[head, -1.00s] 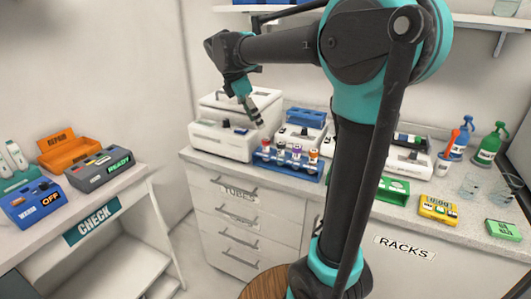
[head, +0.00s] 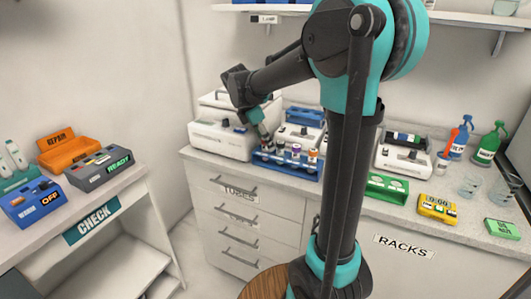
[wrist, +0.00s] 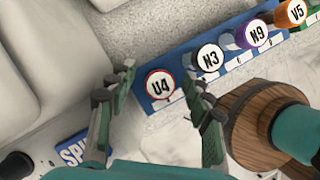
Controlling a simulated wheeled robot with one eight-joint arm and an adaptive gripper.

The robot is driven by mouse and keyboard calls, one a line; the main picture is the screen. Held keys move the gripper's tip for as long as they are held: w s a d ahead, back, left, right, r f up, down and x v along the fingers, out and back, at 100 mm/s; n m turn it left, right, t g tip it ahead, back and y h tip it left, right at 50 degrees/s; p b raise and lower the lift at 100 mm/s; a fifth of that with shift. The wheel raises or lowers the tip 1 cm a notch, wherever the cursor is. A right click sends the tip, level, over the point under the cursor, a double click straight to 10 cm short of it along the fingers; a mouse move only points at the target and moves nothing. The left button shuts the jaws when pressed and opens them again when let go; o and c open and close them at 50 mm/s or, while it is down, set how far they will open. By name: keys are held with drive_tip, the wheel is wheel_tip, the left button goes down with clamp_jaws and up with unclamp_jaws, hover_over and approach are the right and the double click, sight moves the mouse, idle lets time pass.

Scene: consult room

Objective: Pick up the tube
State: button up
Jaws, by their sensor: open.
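A blue rack (head: 288,167) on the counter holds a row of upright capped tubes. In the wrist view the rack (wrist: 178,62) shows a red-rimmed U4 tube (wrist: 160,83) at its near left end. A dark-rimmed N3 tube (wrist: 209,58), a purple-rimmed N9 tube (wrist: 256,33) and an orange V5 tube (wrist: 291,11) follow to the right. My gripper (head: 264,140) is over the left end of the rack. In the wrist view my gripper (wrist: 160,85) is open, with one finger on each side of the U4 cap. I cannot tell whether the fingers touch it.
A white machine (head: 222,137) stands close left of the rack. Its blue SPIN label (wrist: 75,150) shows in the wrist view. A blue-topped white device (head: 304,118) is behind the rack. A green tray (head: 387,188) and yellow timer (head: 437,208) lie to the right.

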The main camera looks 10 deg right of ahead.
drive_tip(key=shift+c, duration=0.6)
drive_tip(key=c, duration=0.9)
drive_tip(key=shift+r, duration=0.2)
drive_tip(key=shift+c, duration=0.2)
wheel_tip(320, 180, up, 20)
drive_tip(key=shift+f, duration=0.15)
